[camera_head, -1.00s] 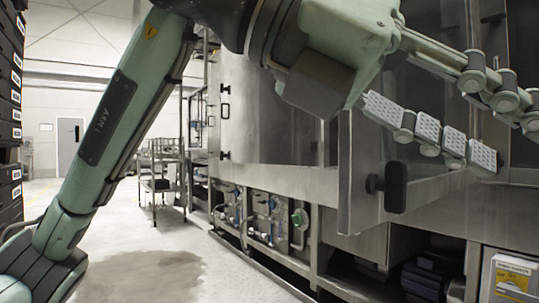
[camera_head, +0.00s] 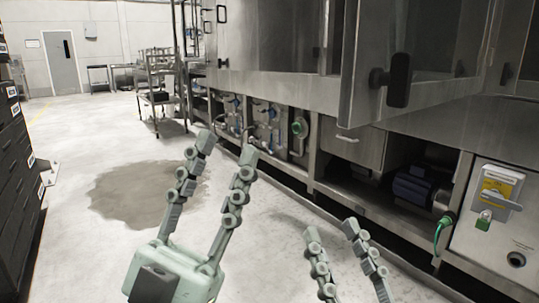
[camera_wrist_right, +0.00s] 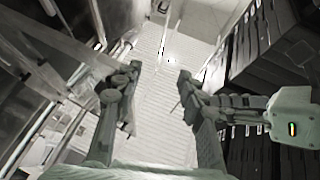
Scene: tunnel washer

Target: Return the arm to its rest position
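My left gripper (camera_head: 227,148) is low in the middle of the head view. Its two jointed fingers point up and away and stand apart, with nothing between them. My right gripper (camera_head: 331,232) is to its right, at the lower edge of the view. Its fingers are also apart and empty, and its base is cut off by the frame. In the right wrist view the right gripper (camera_wrist_right: 159,75) shows open fingers with bare space between. The left gripper (camera_wrist_right: 200,100) shows there at the right. Neither gripper visibly touches anything.
The steel washer (camera_head: 270,45) runs along the right, with a black door handle (camera_head: 398,80) sticking out. A control box (camera_head: 490,210) is at the lower right. Dark stacked crates (camera_head: 18,170) stand at the left. A trolley (camera_head: 160,90) stands farther back. Wet floor (camera_head: 135,195) lies between.

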